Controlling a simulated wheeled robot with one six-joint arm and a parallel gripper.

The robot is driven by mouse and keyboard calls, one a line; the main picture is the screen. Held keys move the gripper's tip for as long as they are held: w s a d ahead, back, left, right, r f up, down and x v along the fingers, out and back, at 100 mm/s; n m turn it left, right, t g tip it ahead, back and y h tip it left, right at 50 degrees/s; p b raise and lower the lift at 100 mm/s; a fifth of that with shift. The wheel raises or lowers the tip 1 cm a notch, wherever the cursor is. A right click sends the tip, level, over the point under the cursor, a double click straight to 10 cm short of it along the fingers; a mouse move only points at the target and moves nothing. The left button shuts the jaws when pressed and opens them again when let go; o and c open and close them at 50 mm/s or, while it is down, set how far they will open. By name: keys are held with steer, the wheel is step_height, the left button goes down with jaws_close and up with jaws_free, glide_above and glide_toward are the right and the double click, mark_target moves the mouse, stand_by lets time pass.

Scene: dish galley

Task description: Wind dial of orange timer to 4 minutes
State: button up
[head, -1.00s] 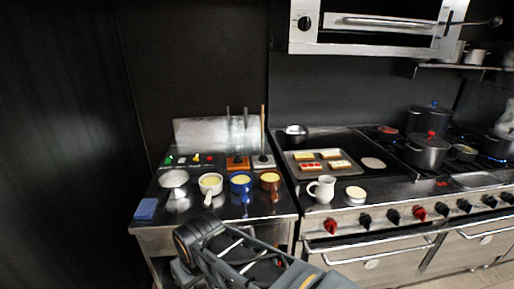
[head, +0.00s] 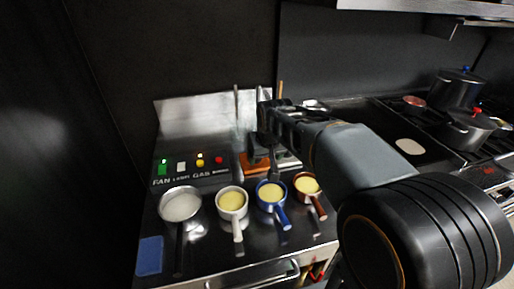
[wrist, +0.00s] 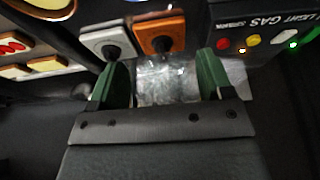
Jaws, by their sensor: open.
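The orange timer (head: 247,163) stands at the back of the steel counter, partly hidden by my arm in the head view. In the wrist view the orange timer (wrist: 172,26) shows its black dial (wrist: 161,44) near the top, just beyond the gap between my fingers. The dial's setting cannot be read. A white timer (wrist: 104,38) with a black knob sits beside it. My gripper (wrist: 158,72) is open and empty, its two green fingers spread wide. In the head view my gripper (head: 262,140) is over the timers, its fingertips hard to make out.
A FAN, LIGHT and GAS panel (head: 189,168) is left of the timers. In front stand a pan of white contents (head: 180,207) and white (head: 232,202), blue (head: 271,193) and brown (head: 307,186) pots with handles. A blue sponge (head: 150,255) lies front left. A steel backsplash (head: 200,122) rises behind.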

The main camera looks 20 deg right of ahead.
steer(key=w+d+p, duration=0.1)
steer(key=w, duration=0.9)
steer(key=x, duration=0.4)
steer(key=p+x, duration=0.1)
steer(key=x, duration=0.8)
steer(key=shift+w+p, duration=0.4)
steer(key=shift+w, duration=0.05)
steer(key=c, duration=0.9)
